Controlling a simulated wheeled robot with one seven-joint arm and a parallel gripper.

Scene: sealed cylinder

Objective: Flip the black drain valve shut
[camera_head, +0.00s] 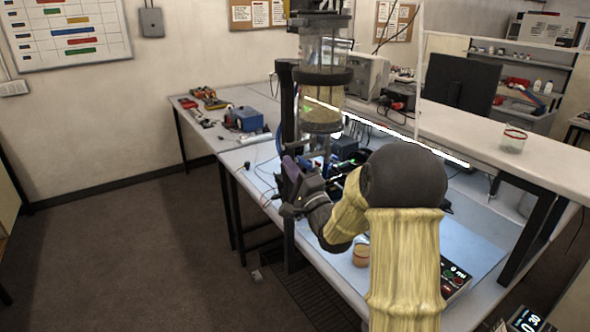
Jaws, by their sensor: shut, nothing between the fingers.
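The sealed cylinder (322,100) is a clear upright vessel with dark bands and yellowish contents, held beside a dark vertical post (286,110). My gripper (297,174) is below and slightly left of the cylinder's bottom, at the end of my yellow-sleeved arm. It looks shut and empty, though its fingertips are small and partly lost against dark items. I cannot make out the black drain valve for certain; the area under the cylinder is dark and crowded, so neither its position nor any contact with my gripper shows.
A glass jar (513,140) stands on the raised shelf (490,158) at right. The floor (140,245) at left is clear.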

